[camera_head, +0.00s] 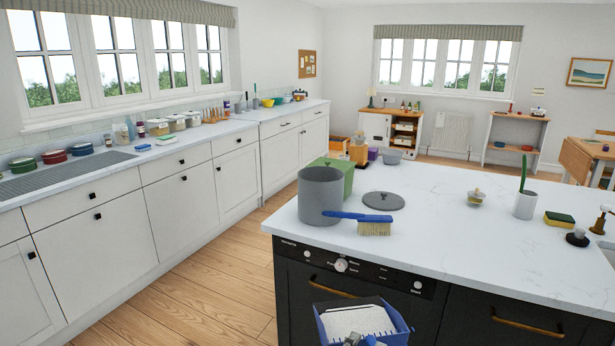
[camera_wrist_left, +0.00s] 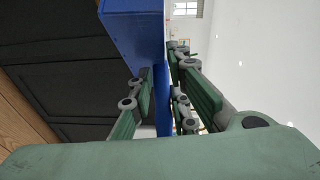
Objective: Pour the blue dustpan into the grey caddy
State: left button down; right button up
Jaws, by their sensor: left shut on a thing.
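The blue dustpan (camera_head: 401,322) is at the bottom of the head view, in front of the dark island cabinets, with a pale layer inside it. The open grey caddy (camera_head: 320,192) stands upright on the island's near left corner, above and left of the dustpan in the picture. My left gripper (camera_wrist_left: 163,95) is shut on the dustpan's handle, between its green fingers. The dustpan (camera_wrist_left: 130,35) reaches away at the top of the left wrist view. In the head view the left gripper is mostly cut off. My right gripper is not in view.
A blue-handled brush (camera_head: 374,228) lies on the island (camera_head: 455,230) just right of the caddy. A round grey lid (camera_head: 383,200) lies behind it. A green box (camera_head: 337,172) stands behind the caddy. A white pot (camera_head: 525,206), a sponge (camera_head: 559,219) and small items are farther right.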

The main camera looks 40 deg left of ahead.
aim_at(364, 324)
pick_arm(q)
jog(key=w+a, duration=0.2)
jog(key=w, duration=0.1)
jog(key=w+a+r+n+y, duration=0.1)
jog(key=w, duration=0.2)
jog(key=w+a+y, duration=0.1)
jog(key=w+a, duration=0.1)
jog(key=w, duration=0.2)
jog(key=shift+a+r+n, duration=0.25)
jog(key=shift+a+n, duration=0.05)
jog(key=shift+n, duration=0.1)
jog(key=shift+n+g+y, duration=0.4)
jog(key=shift+g+y, duration=0.1)
jog(key=shift+y, duration=0.4)
jog(key=w+a, duration=0.1)
jog(key=w+a+r, duration=0.1)
jog(key=w, duration=0.1)
jog(key=w+a+r, duration=0.1)
jog(key=w, duration=0.1)
jog(key=w+a+r+n+y, duration=0.1)
jog(key=w+a+r, duration=0.4)
jog(key=w+r, duration=0.3)
jog(key=w+a+r+n+g+y+b, duration=0.1)
jog(key=w+a+r, duration=0.4)
jog(key=w+r, duration=0.4)
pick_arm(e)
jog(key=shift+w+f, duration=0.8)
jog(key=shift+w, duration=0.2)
